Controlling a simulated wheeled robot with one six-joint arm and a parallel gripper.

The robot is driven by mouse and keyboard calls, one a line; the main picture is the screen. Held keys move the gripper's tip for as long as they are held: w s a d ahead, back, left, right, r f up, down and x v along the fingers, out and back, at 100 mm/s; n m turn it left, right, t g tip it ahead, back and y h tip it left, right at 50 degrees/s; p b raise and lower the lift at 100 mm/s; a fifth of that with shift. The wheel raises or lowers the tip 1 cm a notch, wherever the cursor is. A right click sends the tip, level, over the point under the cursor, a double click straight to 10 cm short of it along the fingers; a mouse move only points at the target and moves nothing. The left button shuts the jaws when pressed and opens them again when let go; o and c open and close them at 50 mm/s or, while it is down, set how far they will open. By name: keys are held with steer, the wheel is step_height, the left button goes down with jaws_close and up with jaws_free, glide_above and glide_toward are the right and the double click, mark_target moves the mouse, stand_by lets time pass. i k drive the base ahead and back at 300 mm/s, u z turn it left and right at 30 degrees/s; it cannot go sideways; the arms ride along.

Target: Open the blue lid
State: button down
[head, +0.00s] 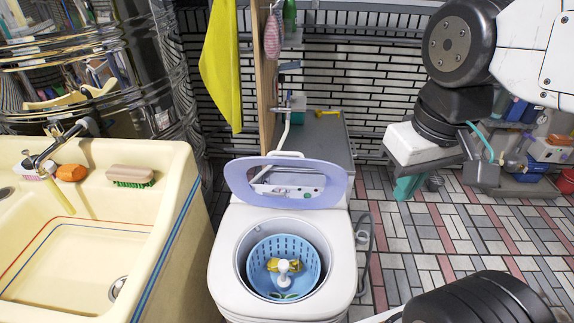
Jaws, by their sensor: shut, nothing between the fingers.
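The blue lid (287,184) is a pale lavender-blue oval with a window in its middle. It stands raised at the back of a white top-loading washer (222,254), tilted up behind the round opening. Inside the opening, a blue perforated basket (258,262) with a white centre post holds something yellow (284,265).
A cream sink (160,200) with a brush (131,175) and an orange soap (71,172) stands close on the left. A yellow cloth (221,65) hangs behind. A grey cabinet (325,140) is behind the washer. Tiled floor (400,270) lies open to the right.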

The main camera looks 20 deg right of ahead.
mark_target(235, 171)
steer(key=k, duration=0.8)
steer(key=z, duration=1.35)
steer(key=i, duration=0.75)
steer(key=u, duration=1.85)
